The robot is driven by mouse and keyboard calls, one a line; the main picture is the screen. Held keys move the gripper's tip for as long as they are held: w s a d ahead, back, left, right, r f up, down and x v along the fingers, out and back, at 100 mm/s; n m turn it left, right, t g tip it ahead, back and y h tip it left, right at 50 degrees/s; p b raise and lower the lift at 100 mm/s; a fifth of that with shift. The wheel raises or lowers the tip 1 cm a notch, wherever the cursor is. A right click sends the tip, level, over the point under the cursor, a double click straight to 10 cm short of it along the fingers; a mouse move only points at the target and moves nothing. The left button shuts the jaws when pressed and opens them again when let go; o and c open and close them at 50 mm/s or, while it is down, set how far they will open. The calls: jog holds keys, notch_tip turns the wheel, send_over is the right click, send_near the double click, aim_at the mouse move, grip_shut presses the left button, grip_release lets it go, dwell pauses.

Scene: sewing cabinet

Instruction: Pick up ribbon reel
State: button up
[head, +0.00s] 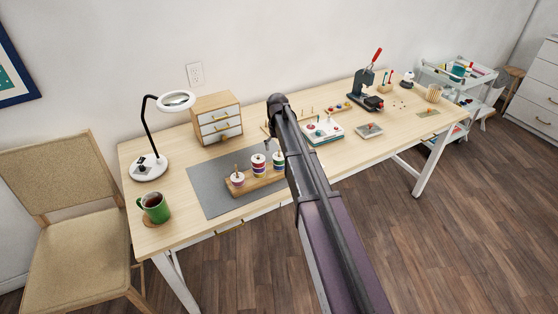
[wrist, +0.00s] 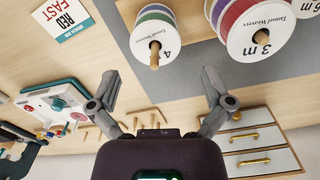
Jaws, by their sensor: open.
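Ribbon reels stand on a wooden peg stand (head: 247,187) on the grey mat. In the head view there is a left reel (head: 238,180), a middle reel (head: 258,165) and a right reel (head: 278,161), the last close beside my arm. In the wrist view, a reel marked 4 (wrist: 153,32) with green and purple bands sits at top centre, a peg through it. A larger reel marked 3 m (wrist: 258,32) is right of it; a third is cut off at the corner. My gripper (wrist: 160,80) is open and empty, its fingers below the 4 reel and apart from it.
A drawer cabinet (head: 217,120) stands behind the mat (head: 205,188). A lamp (head: 150,166) and a green mug (head: 155,207) are at left. A white-and-green kit (head: 322,131) and a press (head: 365,93) are right of my arm.

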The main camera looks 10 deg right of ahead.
aim_at(279, 156)
jog(key=f+b, duration=0.3)
jog(key=shift+s+d+f, duration=0.15)
jog(key=shift+d+f, duration=0.05)
jog(key=shift+d, duration=0.05)
jog(key=shift+f+b, duration=0.95)
jog(key=shift+b, duration=0.2)
jog(key=c, duration=0.9)
